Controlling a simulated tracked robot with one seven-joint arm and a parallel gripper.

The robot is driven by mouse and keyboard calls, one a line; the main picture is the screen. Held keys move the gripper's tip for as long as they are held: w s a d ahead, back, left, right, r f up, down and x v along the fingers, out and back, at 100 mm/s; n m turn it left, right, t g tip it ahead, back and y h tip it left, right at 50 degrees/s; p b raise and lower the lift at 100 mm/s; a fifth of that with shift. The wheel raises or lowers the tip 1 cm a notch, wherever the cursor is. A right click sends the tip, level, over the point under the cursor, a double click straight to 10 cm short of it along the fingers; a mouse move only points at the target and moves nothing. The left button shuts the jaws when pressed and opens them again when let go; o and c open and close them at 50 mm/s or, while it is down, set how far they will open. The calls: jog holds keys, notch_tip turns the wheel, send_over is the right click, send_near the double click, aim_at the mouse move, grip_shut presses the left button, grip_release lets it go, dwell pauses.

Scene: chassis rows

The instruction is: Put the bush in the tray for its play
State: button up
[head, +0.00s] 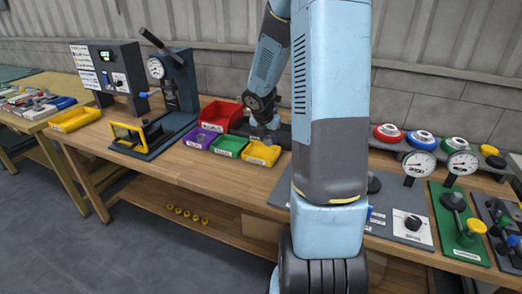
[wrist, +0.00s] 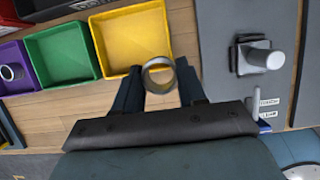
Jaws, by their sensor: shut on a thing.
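A grey metal ring-shaped bush (wrist: 158,76) is held between the fingertips of my gripper (wrist: 160,82) in the wrist view. The bush shows end-on, its bore open to the camera. It overlaps the lower right edge of the yellow tray (wrist: 133,38) in that view; its height above the bench I cannot tell. A green tray (wrist: 64,53) and a purple tray (wrist: 14,70) stand left of it. A ring (wrist: 12,72) lies in the purple tray. In the head view the purple (head: 200,139), green (head: 229,146) and yellow (head: 262,154) trays have labels too small to read.
A red bin (head: 221,114) stands behind the trays. A dial-gauge stand (head: 174,75) and a dark box with a green display (head: 108,68) are at the left. In the wrist view a grey plate with a metal post (wrist: 258,57) lies right of the bush.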

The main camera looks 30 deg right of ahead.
send_over(262, 154)
jog(key=s+a, duration=0.1)
jog(key=f, duration=0.6)
jog(key=shift+s+a+f, duration=0.1)
jog(key=shift+s+f, duration=0.1)
jog(key=shift+w+f, duration=0.2)
jog(key=shift+f, duration=1.55)
jog(key=o, duration=1.2)
jog(key=shift+f, duration=0.1)
